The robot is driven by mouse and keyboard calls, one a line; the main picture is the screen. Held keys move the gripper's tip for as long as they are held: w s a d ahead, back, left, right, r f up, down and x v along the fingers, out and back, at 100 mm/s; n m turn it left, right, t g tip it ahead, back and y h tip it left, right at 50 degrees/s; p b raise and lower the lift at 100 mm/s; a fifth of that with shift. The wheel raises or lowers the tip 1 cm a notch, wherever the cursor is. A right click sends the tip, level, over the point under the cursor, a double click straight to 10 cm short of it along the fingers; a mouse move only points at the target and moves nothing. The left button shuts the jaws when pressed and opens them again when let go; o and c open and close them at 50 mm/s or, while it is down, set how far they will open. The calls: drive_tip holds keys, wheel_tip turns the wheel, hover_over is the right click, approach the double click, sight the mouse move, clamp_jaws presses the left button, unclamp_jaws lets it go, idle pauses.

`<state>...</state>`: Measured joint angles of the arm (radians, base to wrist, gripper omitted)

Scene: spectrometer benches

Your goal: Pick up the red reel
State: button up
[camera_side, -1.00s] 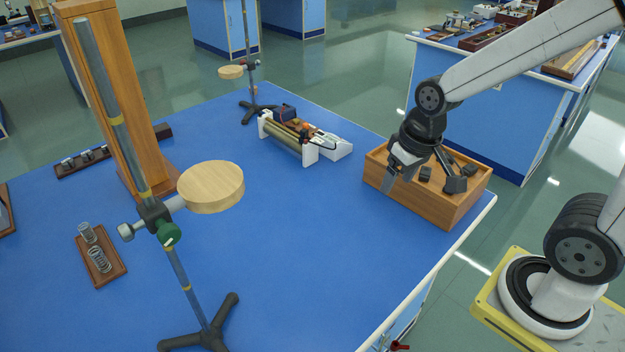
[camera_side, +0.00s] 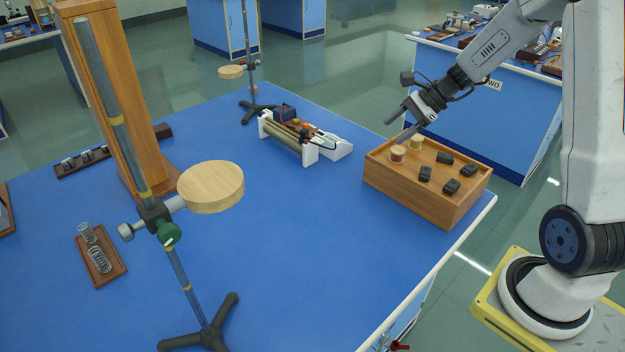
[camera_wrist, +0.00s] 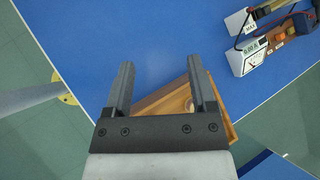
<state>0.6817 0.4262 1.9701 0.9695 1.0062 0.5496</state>
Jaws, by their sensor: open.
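The red reel (camera_side: 397,154) stands in the wooden box (camera_side: 414,197) at its left end in the side view, with a red band and pale ends. My gripper (camera_side: 396,129) is open and empty, tilted, and close above the reel in the picture; I cannot tell the exact gap. In the wrist view my gripper (camera_wrist: 161,66) has its two fingers spread, with the box (camera_wrist: 228,128) partly behind them. I cannot make out the red reel in the wrist view.
A yellowish reel (camera_side: 416,142) stands beside the red one, and several black blocks (camera_side: 445,158) sit in the same box. A white-ended apparatus (camera_side: 300,138) stands left of the box. A stand with a wooden disc (camera_side: 211,187) is at the front left. The blue tabletop (camera_side: 290,240) between is clear.

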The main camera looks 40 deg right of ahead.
drive_tip(key=w+d+m+t, duration=0.1)
drive_tip(key=d+m+t, duration=0.7)
drive_tip(key=d, duration=0.7)
drive_tip(key=m+g, duration=0.1)
approach(392, 152)
drive_tip(key=w, duration=0.2)
drive_tip(key=shift+w+f+h, duration=0.2)
drive_tip(key=shift+w+h, duration=0.1)
drive_tip(key=shift+w, duration=0.1)
drive_tip(key=shift+f+g, duration=0.3)
drive_tip(key=shift+f, duration=0.2)
drive_tip(key=shift+x, duration=1.3)
drive_tip(key=shift+w, duration=0.1)
drive_tip(key=shift+x, duration=2.5)
